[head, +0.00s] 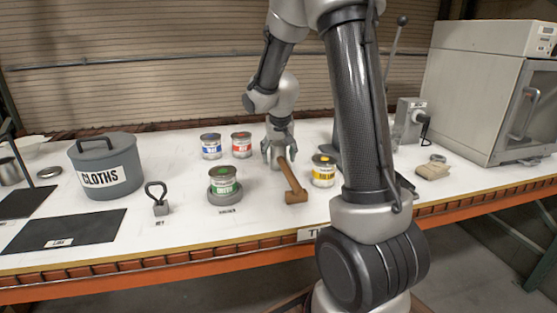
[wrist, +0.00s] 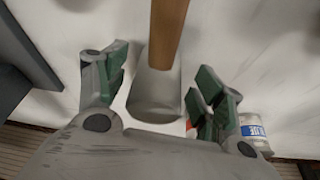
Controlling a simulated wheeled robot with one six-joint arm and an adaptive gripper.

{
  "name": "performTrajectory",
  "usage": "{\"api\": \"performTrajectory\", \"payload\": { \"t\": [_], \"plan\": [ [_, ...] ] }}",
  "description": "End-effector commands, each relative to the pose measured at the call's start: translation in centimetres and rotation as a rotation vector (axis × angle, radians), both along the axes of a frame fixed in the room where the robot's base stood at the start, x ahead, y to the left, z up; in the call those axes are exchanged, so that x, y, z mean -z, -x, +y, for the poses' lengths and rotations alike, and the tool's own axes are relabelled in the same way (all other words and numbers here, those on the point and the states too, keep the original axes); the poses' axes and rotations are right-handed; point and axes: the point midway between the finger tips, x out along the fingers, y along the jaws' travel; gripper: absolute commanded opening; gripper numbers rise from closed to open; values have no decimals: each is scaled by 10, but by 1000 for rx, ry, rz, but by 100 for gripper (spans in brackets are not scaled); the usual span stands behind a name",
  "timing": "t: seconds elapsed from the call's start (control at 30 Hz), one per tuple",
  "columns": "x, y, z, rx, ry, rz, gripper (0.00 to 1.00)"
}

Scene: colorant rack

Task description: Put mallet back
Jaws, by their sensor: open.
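The mallet lies on the white bench top, with its brown wooden handle (head: 291,180) pointing toward the front edge. In the wrist view the handle (wrist: 168,35) runs up from a grey rounded head (wrist: 155,95). My gripper (head: 277,160) is low over the bench at the handle's far end. In the wrist view my gripper (wrist: 160,85) is open, with a green-padded finger on each side of the grey head. Gaps show beside the head, so the fingers look apart from it. In the head view the grey head is mostly hidden by my gripper.
Blue (head: 211,146), red (head: 242,145) and yellow (head: 323,171) cans stand around my gripper. A green can (head: 223,180) sits on a grey round base. A CLOTHS pot (head: 105,165) is left; a cabinet oven (head: 490,95) is right. My arm hides part of the bench.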

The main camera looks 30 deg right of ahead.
Motion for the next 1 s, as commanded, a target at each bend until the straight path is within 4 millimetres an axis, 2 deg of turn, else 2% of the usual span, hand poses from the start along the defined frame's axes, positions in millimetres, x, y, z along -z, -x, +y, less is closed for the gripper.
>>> {"api": "performTrajectory", "payload": {
  "t": [0.1,0.3,0.47,0.57,0.67,0.77,0.83,0.9,1.0],
  "plan": [
    [-29,8,4,-1,0,-7,69],
    [-67,21,10,0,-1,-4,69],
    [-84,27,13,0,0,-2,69],
    [-95,38,15,-12,0,-3,69],
    [-113,67,21,-50,3,-7,69],
    [-135,117,31,-119,6,-12,69],
    [-145,156,39,-177,7,-16,69],
    [-150,195,46,-238,8,-18,69],
    [-149,241,56,-317,6,-22,69]
  ]
}}
